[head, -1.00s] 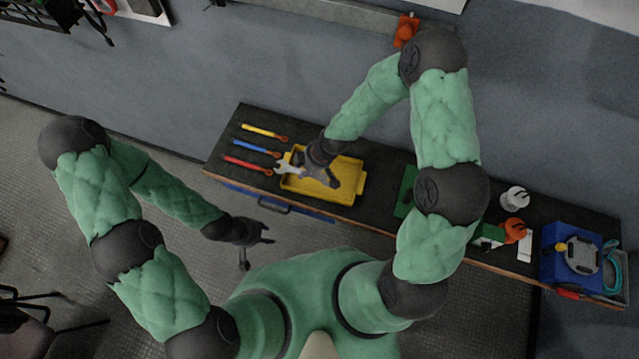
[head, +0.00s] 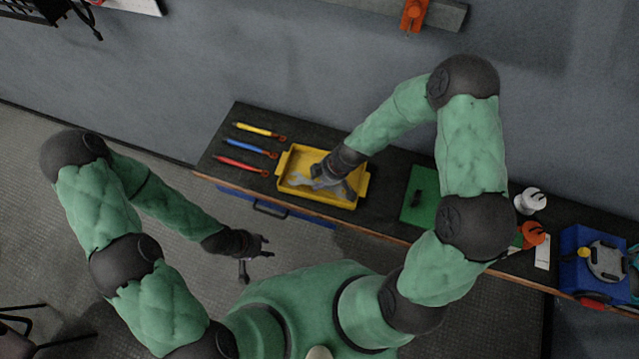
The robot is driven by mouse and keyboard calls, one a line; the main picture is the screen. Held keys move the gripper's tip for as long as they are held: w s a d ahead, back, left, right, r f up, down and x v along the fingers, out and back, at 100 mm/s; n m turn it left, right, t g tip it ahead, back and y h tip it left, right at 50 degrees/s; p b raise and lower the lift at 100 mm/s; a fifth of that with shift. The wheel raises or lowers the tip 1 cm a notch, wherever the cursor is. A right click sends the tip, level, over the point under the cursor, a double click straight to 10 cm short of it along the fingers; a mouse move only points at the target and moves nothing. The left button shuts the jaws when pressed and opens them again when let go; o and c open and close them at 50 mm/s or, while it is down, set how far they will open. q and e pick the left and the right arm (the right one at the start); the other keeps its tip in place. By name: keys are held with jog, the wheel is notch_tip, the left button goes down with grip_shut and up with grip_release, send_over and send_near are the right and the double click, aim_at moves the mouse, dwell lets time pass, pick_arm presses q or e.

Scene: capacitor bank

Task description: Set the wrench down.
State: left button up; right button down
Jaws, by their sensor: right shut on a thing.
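A silver-grey wrench (head: 301,178) shows its open jaw end over the left part of the yellow tray (head: 366,187) on the dark bench. My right gripper (head: 325,180) is shut on the wrench, over or inside the tray. The gripper and wrist hide part of the wrench, and I cannot tell whether it touches the tray floor. My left gripper (head: 266,247) is empty with its fingers apart, in front of the bench and away from the tray.
Yellow (head: 257,131), blue (head: 247,147) and red (head: 240,165) handled tools lie left of the tray. A green mat (head: 418,205) with a dark item lies to its right. White and orange items and a blue box (head: 577,238) stand further right.

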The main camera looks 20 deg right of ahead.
jog(key=shift+w+f, duration=0.15)
jog(key=shift+f, duration=0.35)
jog(key=shift+r, duration=0.1)
jog(key=shift+f+b, duration=0.45)
jog(key=shift+f+b, duration=0.2)
jog(key=shift+b, duration=0.1)
jog(key=c, duration=1)
grip_release()
